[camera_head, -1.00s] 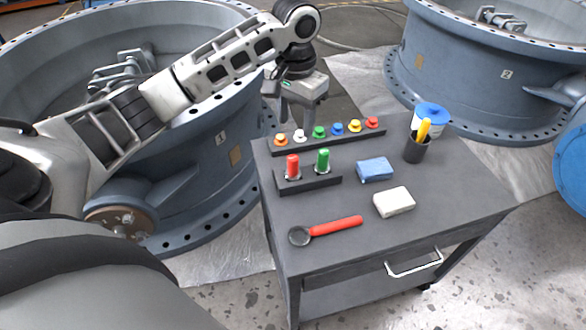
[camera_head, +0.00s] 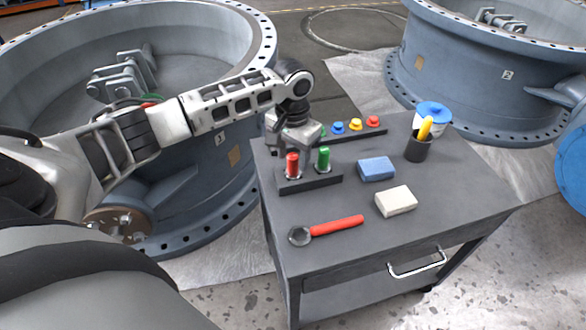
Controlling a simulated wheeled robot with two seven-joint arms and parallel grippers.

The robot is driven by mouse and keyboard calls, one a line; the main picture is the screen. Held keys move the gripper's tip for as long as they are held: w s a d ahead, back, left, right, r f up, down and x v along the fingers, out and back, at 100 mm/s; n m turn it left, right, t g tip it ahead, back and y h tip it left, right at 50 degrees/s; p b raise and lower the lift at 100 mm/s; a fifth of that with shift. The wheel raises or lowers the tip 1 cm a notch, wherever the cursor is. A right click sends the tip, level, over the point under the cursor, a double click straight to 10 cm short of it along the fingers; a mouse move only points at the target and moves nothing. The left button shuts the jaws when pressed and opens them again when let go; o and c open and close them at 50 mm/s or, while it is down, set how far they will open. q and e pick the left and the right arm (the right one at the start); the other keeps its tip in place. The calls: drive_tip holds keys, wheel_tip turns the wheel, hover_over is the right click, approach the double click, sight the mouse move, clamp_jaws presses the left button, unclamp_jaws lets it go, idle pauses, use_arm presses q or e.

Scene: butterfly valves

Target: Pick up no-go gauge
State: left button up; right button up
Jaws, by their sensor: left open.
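Two handled gauges stand upright in a small dark rack (camera_head: 318,182) on the left part of the grey cart top. One has a red handle (camera_head: 292,164), which I take for the no-go gauge, and the other has a green handle (camera_head: 323,158). My left gripper (camera_head: 296,153) points down right at the red gauge, with its open fingers close around or just behind the handle. I cannot tell whether they touch it. The gripper hides part of the back rack. My right gripper is out of view.
Behind is a strip of coloured knobs (camera_head: 356,133). Large valves stand left (camera_head: 200,170) and right (camera_head: 455,85).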

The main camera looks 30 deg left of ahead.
use_arm(q)
drive_tip(key=shift+f, duration=1.3)
clamp_jaws()
